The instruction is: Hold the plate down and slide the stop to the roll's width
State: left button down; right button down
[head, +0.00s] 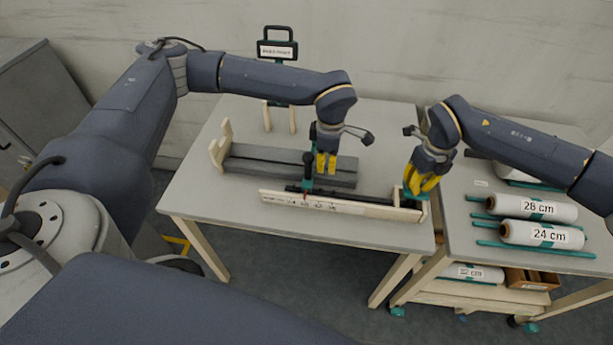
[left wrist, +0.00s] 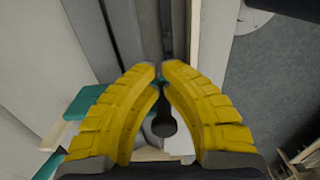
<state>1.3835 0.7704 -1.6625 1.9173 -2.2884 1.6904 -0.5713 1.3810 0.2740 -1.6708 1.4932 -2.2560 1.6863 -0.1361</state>
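The stop (head: 307,177), a dark upright piece with a red pointer, stands on the dark rail behind a pale scale strip (head: 340,205). My left gripper (head: 326,172) is just right of the stop, fingers pointing down. In the left wrist view its fingertips (left wrist: 161,68) nearly meet, with a dark round knob (left wrist: 163,124) visible between the fingers; I see no firm grasp. A teal plate (head: 422,196) shows at the rail's right end. My right gripper (head: 420,187) points down at it and hides part of it; contact and finger gap are unclear.
White rolls marked 28 cm (head: 537,207) and 24 cm (head: 542,235) lie on the right table, another roll (head: 470,273) on its lower shelf. A grey slotted bed (head: 285,165) lies behind the rail. A small sign (head: 277,50) stands behind. The left table's front is clear.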

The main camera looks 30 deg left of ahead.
aim_at(306, 156)
jog(key=shift+f, duration=0.95)
pick_arm(q)
jog(key=shift+s+a, duration=0.35)
jog(key=shift+a, duration=0.6)
jog(key=shift+s+a, duration=0.35)
jog(key=shift+a, duration=0.6)
jog(key=shift+s+a, duration=0.35)
jog(key=shift+a, duration=0.6)
jog(key=shift+w+d, duration=0.1)
jog(key=shift+d, duration=0.05)
jog(key=shift+w+d, duration=0.2)
jog(key=shift+d, duration=0.35)
jog(key=shift+w+d, duration=0.15)
jog(key=shift+d, duration=0.35)
pick_arm(e)
jog(key=shift+r, duration=4.05)
pick_arm(q)
jog(key=shift+r, duration=0.15)
